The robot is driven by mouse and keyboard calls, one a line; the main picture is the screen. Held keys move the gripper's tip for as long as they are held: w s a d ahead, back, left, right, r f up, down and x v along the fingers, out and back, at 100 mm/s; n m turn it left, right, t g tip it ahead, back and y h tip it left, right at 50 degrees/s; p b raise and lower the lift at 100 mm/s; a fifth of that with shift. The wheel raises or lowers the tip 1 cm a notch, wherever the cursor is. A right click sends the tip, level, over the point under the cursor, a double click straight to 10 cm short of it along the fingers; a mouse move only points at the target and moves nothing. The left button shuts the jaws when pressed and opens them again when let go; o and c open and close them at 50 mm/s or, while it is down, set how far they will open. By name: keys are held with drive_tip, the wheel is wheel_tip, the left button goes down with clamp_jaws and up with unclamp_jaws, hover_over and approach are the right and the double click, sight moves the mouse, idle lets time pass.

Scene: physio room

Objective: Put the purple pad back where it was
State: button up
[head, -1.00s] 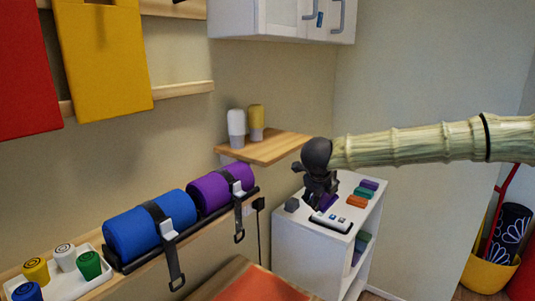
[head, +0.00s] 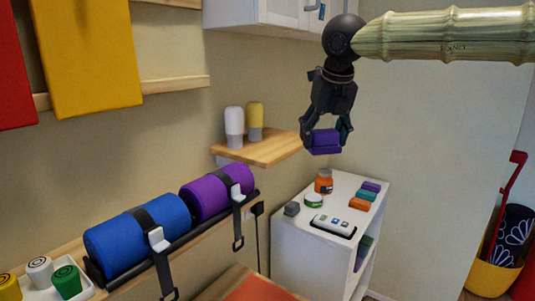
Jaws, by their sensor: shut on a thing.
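My gripper (head: 327,134) is shut on a purple pad (head: 325,143) and holds it in the air above the white cabinet, clear of the cabinet top. A bit of teal shows beside the right finger; I cannot tell what it belongs to. The white cabinet (head: 289,246) stands in the corner below. Another purple pad (head: 371,186) lies on its top at the back right, in a row with a teal pad (head: 366,194) and an orange pad (head: 361,204).
The cabinet top also holds an orange jar (head: 323,182), a green-lidded tub (head: 313,200), a grey block (head: 291,209) and a white device (head: 333,225). A wooden shelf (head: 272,152) with two bottles is left of my gripper. A wall cabinet (head: 262,14) hangs above.

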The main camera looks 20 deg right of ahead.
drive_tip(key=shift+s+a+r, duration=0.15)
drive_tip(key=shift+a+r, duration=0.2)
drive_tip(key=shift+r, duration=0.3)
drive_tip(key=shift+w+a, duration=0.2)
drive_tip(key=shift+w, duration=0.1)
drive_tip(key=w+a+p, duration=0.1)
drive_tip(key=w+a, duration=0.1)
drive_tip(key=w, duration=0.2)
drive_tip(key=w+a+f+p, duration=0.1)
drive_tip(key=w+a, duration=0.2)
drive_tip(key=w, duration=0.1)
drive_tip(key=w+a+p, duration=0.2)
drive_tip(key=w+a, duration=0.1)
drive_tip(key=w, duration=0.1)
drive_tip(key=shift+w+f, duration=0.2)
drive_tip(key=f, duration=0.1)
drive_tip(key=f+p, duration=0.1)
drive_tip(key=f, duration=0.1)
drive_tip(key=shift+w+a, duration=0.15)
drive_tip(key=shift+a, duration=0.05)
drive_tip(key=shift+d+f, duration=0.1)
drive_tip(key=shift+f, duration=0.2)
drive_tip(key=o, duration=0.9)
drive_tip(key=b+v, duration=0.2)
drive_tip(key=v, duration=1)
drive_tip(key=shift+d, duration=0.1)
